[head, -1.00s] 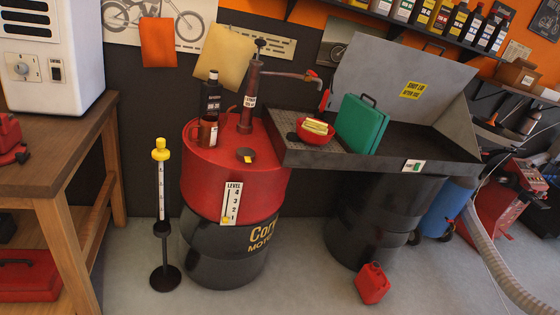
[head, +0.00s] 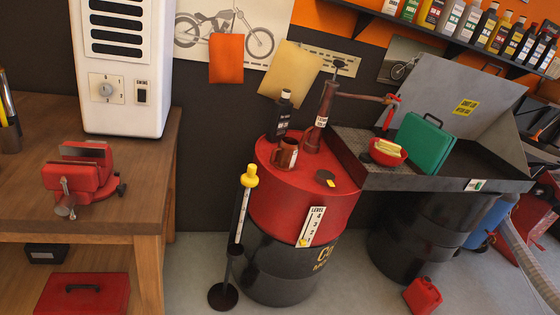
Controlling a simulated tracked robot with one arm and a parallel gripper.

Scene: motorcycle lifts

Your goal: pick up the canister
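A small red canister (head: 423,297) with a cap at its top stands on the grey floor, low and right of centre in the head view. It is in front of the black drum under the parts-washer basin, and the bottom edge of the picture is close below it. My gripper is not in view, so I cannot see whether it is open or shut.
A red and black oil drum (head: 304,195) stands left of the canister, with a yellow-topped level stand (head: 240,235) beside it. The grey basin (head: 440,178) holds a green case (head: 428,143). A wooden bench (head: 90,215) carries a red vise (head: 80,180).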

